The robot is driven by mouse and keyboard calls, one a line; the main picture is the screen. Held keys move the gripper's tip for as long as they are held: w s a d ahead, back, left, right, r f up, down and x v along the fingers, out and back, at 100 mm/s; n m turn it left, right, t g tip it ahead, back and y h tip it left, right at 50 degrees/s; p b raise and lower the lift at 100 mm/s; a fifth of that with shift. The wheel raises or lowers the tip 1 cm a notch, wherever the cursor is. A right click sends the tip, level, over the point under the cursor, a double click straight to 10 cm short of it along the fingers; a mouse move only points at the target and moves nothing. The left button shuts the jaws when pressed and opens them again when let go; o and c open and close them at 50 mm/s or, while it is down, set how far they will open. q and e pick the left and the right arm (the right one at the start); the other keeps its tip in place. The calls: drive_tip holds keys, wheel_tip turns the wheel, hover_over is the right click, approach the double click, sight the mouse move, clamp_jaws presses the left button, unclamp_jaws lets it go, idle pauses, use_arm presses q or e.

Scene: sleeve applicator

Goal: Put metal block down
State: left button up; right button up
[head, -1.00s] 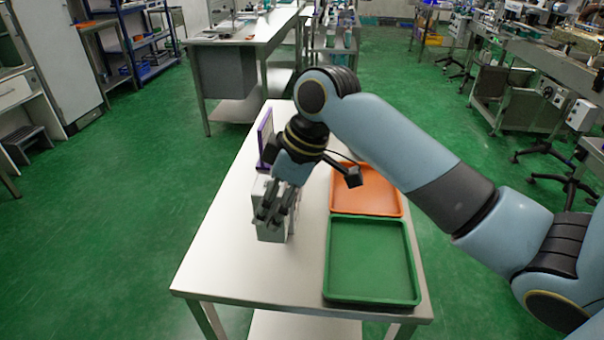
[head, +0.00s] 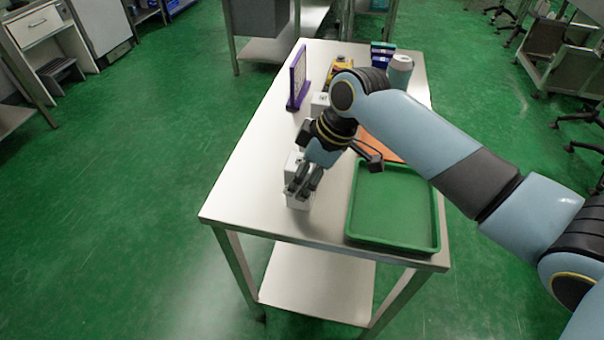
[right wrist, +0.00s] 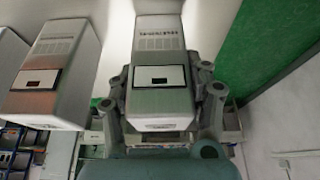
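My right gripper (head: 302,190) is over the left half of the table, left of the green tray. In the right wrist view its fingers are closed against both sides of a pale metal block (right wrist: 158,80) with a dark window. In the head view this metal block (head: 299,202) is upright under the fingers, at or just above the table top; I cannot tell if it touches. A similar block (right wrist: 48,75) stands beside it in the right wrist view. It appears just behind the gripper in the head view (head: 292,160). My left gripper is not in view.
The green tray (head: 440,238) lies to the right of the gripper, with an orange tray (head: 375,146) behind it. A purple frame (head: 298,78), another pale block (head: 319,104) and a cylinder (head: 399,74) stand farther back. The table's front-left area is clear.

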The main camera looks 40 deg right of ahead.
drive_tip(key=o, duration=0.4)
drive_tip(key=shift+o, duration=0.2)
drive_tip(key=v, duration=1.2)
drive_tip(key=shift+r, duration=0.15)
